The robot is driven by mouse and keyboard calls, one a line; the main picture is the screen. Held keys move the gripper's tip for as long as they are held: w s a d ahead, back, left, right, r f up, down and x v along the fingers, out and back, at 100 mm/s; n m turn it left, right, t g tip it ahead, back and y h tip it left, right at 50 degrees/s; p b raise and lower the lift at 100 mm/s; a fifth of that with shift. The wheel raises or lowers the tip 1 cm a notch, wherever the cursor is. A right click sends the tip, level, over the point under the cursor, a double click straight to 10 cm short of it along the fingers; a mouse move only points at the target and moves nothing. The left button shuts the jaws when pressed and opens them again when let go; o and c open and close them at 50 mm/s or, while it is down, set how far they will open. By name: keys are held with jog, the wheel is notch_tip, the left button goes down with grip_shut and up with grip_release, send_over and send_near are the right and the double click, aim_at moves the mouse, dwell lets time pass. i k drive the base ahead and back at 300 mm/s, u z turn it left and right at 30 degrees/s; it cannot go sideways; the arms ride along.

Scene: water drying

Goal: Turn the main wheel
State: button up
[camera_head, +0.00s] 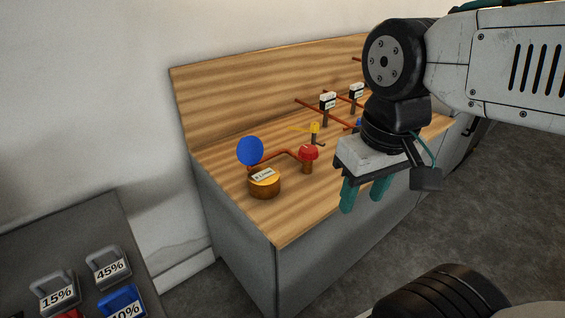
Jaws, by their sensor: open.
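A red wheel-like knob (308,153) sits on a short copper-coloured fitting on the wooden worktop (275,225). A pipe (280,155) runs from it toward a round brass meter (264,187) with a raised blue lid (250,151). A yellow handle (315,128) stands farther back. I cannot tell from labels which part is the main wheel; the red knob is the clearest wheel shape. My gripper (362,201) has two teal fingers, apart and empty, pointing down. It appears to the right of the red knob, near the worktop's front edge, and touches nothing visible.
Small white-labelled gauges (327,102) stand on pipes behind, partly hidden by my arm. A wooden backboard (230,100) rises along the wall. At lower left, a dark surface (100,220) holds several percentage-marked blocks (108,268). Open floor (480,210) lies to the right.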

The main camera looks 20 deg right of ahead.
aim_at(308, 153)
jog(key=z, duration=0.5)
jog(key=k, duration=0.65)
jog(key=z, duration=0.85)
jog(key=i, duration=0.6)
jog(key=u, duration=0.55)
jog(key=i, duration=0.6)
jog(key=u, duration=0.7)
